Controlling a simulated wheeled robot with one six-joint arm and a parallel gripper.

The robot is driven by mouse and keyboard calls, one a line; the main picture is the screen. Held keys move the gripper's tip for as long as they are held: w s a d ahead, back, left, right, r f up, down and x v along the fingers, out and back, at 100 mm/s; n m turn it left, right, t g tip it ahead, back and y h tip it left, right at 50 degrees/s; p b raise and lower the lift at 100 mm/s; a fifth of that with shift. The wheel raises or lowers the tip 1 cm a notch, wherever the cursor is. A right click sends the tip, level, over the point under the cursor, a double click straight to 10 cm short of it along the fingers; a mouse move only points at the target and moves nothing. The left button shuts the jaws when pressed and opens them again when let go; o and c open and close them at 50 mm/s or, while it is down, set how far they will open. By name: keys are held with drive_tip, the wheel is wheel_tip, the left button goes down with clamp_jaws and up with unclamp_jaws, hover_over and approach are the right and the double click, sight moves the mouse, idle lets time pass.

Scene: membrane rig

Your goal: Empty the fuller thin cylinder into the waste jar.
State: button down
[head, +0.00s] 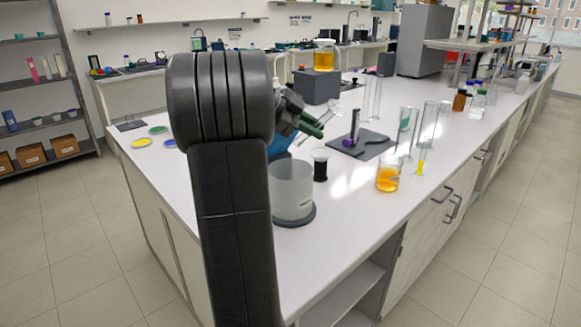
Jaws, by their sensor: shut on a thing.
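My gripper (311,124) is shut on a clear thin cylinder (334,109), which is tilted over the bench. Its upper right end shows; the rest is hidden behind my gripper and arm, and I cannot tell its liquid level. A wide frosted jar (291,192), probably the waste jar, stands on a dark round base below and slightly left of my gripper. Its contents are not clear. Other tall clear cylinders stand to the right, one with a greenish content (404,125) and one that looks clear (428,128). A small thin cylinder (421,163) holds yellow liquid.
A beaker of orange liquid (387,179) stands near the bench's front edge. A black-bodied vessel (320,167) is just right of the jar. A dark mat (370,143) holds an upright device. A grey block (317,87) bears a jar of amber liquid (324,59).

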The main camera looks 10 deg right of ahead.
drive_tip(key=shift+w+a+n+g+h+b, duration=0.3)
drive_tip(key=shift+a+h, duration=0.05)
drive_tip(key=shift+h, duration=0.15)
drive_tip(key=shift+r, duration=0.25)
drive_tip(key=shift+s+d, duration=0.1)
